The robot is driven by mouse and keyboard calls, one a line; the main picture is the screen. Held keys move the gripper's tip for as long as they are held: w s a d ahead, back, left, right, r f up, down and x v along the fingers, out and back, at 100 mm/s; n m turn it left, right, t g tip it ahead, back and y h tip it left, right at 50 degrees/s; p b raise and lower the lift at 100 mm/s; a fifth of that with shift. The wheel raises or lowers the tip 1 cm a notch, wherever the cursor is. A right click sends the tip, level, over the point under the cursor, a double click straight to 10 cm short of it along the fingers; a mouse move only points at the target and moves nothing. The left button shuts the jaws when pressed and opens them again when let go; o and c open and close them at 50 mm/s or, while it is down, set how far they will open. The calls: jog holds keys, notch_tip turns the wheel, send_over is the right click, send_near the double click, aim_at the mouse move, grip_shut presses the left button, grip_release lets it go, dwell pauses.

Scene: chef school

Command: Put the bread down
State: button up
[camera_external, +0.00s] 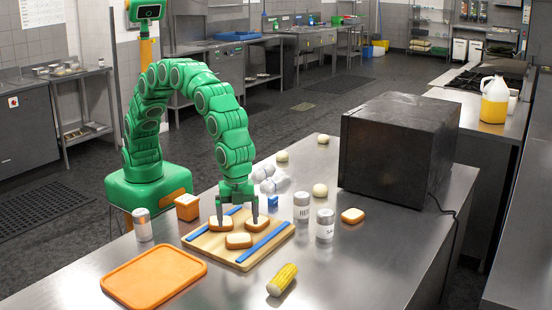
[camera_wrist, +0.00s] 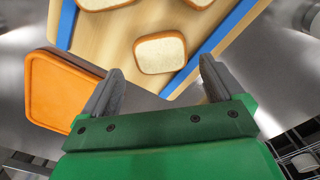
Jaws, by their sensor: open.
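Three slices of bread lie on a wooden board with blue strips: one on the left (camera_external: 221,223), one on the right (camera_external: 257,223) and one at the front (camera_external: 238,241). The wooden board (camera_external: 205,243) lies on the steel table. My gripper (camera_external: 237,215) points down over the board, its fingers spread and holding nothing. In the wrist view, one bread slice (camera_wrist: 160,53) lies beyond the open fingertips (camera_wrist: 160,72), apart from them. Two more slices are cut off at the top edge. A fourth bread piece (camera_external: 352,216) lies on the table at the right.
An orange tray (camera_external: 153,277) lies left of the board. A corn cob (camera_external: 282,279) is in front. Two shakers (camera_external: 325,226) stand right of the board, and a dark oven-like box (camera_external: 395,150) behind them. A can (camera_external: 143,225) stands at the left. The table's front right is clear.

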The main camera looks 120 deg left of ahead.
aim_at(239, 237)
notch_tip(239, 237, up, 5)
jog(key=s+a+r+n, duration=0.1)
jog(key=s+a+r, duration=0.3)
jog(key=s, duration=0.2)
jog(key=s+a+r+n, duration=0.1)
jog(key=s+a+r, duration=0.2)
jog(key=s, duration=0.3)
jog(key=s+a+n, duration=0.2)
jog(key=s+a, duration=0.2)
jog(key=s, duration=0.8)
jog(key=s+a+f+n+g, duration=0.1)
jog(key=s+a, duration=0.3)
jog(key=s, duration=0.9)
jog(key=s+a+n, duration=0.4)
jog(key=s, duration=0.8)
jog(key=shift+s+f+g, duration=0.35)
jog(key=shift+g, duration=0.05)
jog(key=shift+o, duration=0.4)
jog(key=shift+o, duration=0.2)
